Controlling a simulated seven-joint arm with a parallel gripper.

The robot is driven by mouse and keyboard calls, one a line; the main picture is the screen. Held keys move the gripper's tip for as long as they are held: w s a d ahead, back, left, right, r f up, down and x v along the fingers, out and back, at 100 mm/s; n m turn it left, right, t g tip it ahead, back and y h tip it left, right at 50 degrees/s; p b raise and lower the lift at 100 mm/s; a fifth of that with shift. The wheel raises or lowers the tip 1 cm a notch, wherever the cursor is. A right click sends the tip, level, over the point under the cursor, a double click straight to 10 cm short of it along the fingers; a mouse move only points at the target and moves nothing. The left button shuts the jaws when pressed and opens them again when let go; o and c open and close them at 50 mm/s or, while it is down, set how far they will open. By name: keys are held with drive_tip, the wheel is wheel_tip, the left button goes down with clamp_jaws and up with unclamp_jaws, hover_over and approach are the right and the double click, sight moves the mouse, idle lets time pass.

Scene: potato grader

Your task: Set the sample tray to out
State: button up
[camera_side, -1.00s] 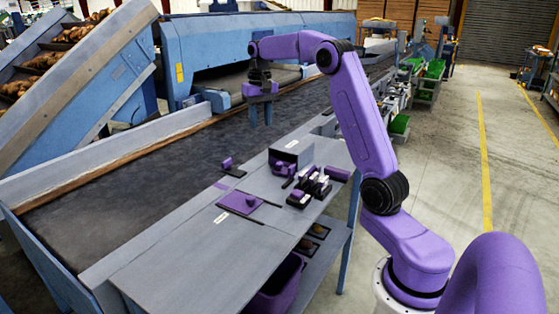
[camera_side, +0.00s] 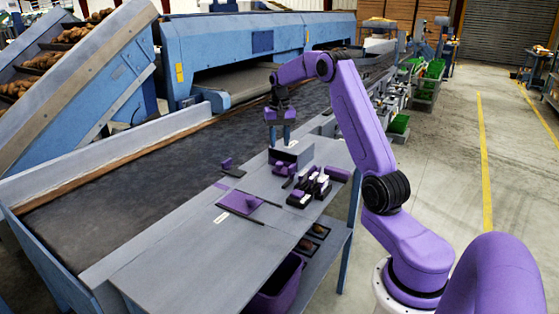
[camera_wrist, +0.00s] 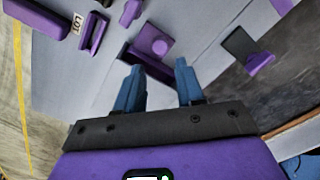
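My gripper (camera_side: 278,137) is empty, with its two blue fingers apart, above the far end of the grey work table. In the wrist view, the open fingers (camera_wrist: 158,67) point toward a purple part with a round knob (camera_wrist: 156,43). This seems to be the purple piece (camera_side: 284,168) at the front of a small grey box (camera_side: 294,155) in the side view. I cannot tell which of these two is the sample tray. My gripper touches neither.
A row of black, white and purple pieces (camera_side: 309,187) stands right of the box. A black and purple part (camera_side: 232,168) sits by the belt (camera_side: 110,193); it also shows in the wrist view (camera_wrist: 245,48). The table's near end (camera_side: 185,262) is clear.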

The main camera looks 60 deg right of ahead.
sight(279, 163)
wheel_tip(279, 163, down, 8)
drive_tip(key=shift+r, duration=0.1)
idle(0.4)
drive_tip(key=shift+a, duration=0.1)
clamp_jaws()
